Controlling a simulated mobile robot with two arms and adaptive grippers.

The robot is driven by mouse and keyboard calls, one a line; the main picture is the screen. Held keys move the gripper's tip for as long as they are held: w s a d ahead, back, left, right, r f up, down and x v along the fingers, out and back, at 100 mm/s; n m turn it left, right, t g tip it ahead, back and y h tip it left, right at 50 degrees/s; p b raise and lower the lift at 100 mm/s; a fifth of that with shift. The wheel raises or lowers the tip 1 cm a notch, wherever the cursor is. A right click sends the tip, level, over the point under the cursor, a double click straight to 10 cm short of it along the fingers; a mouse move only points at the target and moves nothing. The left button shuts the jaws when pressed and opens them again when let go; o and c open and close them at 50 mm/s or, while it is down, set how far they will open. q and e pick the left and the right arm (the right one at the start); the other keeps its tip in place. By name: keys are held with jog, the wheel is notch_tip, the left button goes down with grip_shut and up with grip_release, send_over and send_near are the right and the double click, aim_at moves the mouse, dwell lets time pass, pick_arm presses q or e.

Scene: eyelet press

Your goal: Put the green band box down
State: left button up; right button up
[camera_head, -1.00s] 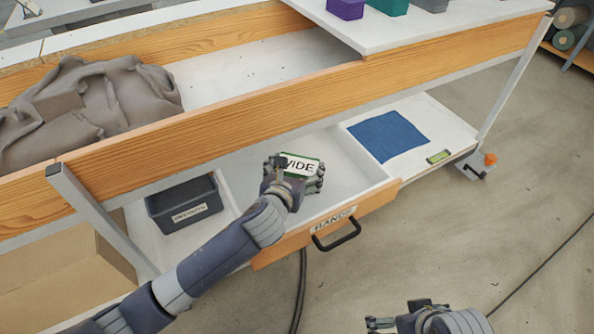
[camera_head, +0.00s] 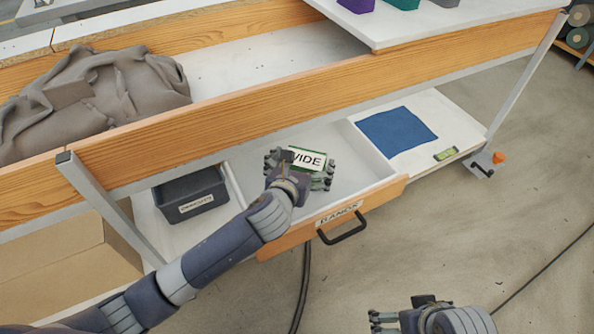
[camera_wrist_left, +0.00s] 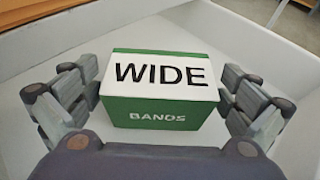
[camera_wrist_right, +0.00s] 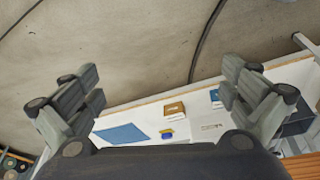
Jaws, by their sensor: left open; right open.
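The green band box (camera_head: 308,160) has a white top lettered WIDE and sits inside the open drawer (camera_head: 258,181). In the left wrist view the box (camera_wrist_left: 160,117) looks upright on the drawer's pale floor. My left gripper (camera_head: 301,170) is open with its fingers on either side of the box. Small gaps show between the fingers (camera_wrist_left: 158,98) and the box sides.
The drawer front has a black handle (camera_head: 343,228). A dark grey bin (camera_head: 190,192) stands left of the drawer. A blue cloth (camera_head: 397,131) and a small level (camera_head: 446,154) lie on the shelf to its right. The wooden bench rail (camera_head: 300,85) runs above and behind.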

aim_at(300, 167)
pick_arm(q)
jog(key=p+v, duration=0.1)
jog(key=v, duration=0.2)
jog(key=shift+s+r, duration=0.1)
jog(key=shift+r, duration=0.05)
jog(key=p+v, duration=0.1)
jog(key=v, duration=0.5)
jog(key=shift+s+a+r+p, duration=0.1)
jog(key=shift+s+p, duration=0.3)
jog(key=shift+s+a+r, duration=0.2)
jog(key=shift+s+r, duration=0.05)
jog(key=shift+s, duration=0.35)
pick_arm(e)
jog(key=x, duration=0.6)
jog(key=shift+s+a, duration=0.15)
